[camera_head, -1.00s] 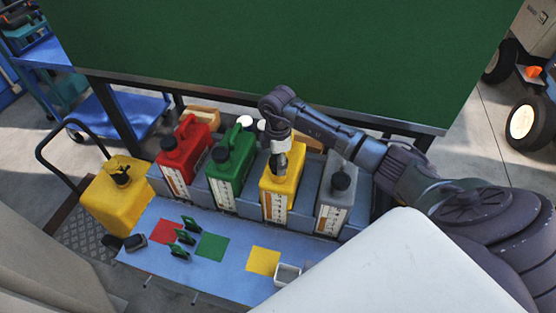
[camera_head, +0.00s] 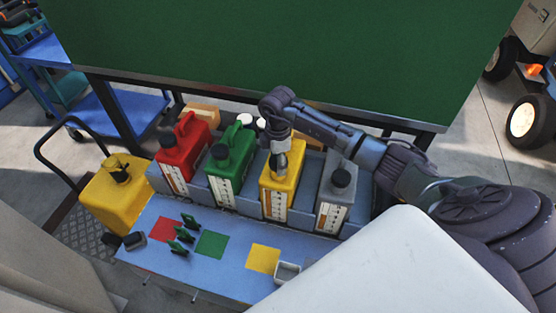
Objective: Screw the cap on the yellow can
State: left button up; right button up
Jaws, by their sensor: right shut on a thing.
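The yellow can (camera_head: 274,191) stands upright in the grey rack, between the green can (camera_head: 231,165) and the grey can (camera_head: 335,201). My right gripper (camera_head: 281,172) points down at the top of the yellow can, at its neck. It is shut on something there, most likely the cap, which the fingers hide. I cannot tell how far the cap sits on the neck. My left gripper is not in view.
A red can (camera_head: 184,156) stands left of the green can. The blue bench (camera_head: 210,272) in front carries red, green and yellow squares, small green clips and a small white tray (camera_head: 287,272). A larger yellow container (camera_head: 117,196) stands at left. A green panel (camera_head: 270,60) rises behind the cans.

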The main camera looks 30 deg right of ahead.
jog(key=shift+f, duration=0.3)
dwell(0.4)
jog(key=shift+r+m+p, duration=0.15)
jog(key=shift+m+p, duration=0.15)
jog(key=m+p, duration=0.5)
jog(key=m, duration=0.2)
jog(key=shift+r+m, duration=0.1)
jog(key=shift+m, duration=0.2)
jog(key=shift+f+m+p, duration=0.25)
jog(key=shift+m+p, duration=0.3)
jog(key=shift+m, duration=0.45)
jog(key=o, duration=1)
jog(key=shift+o, duration=0.2)
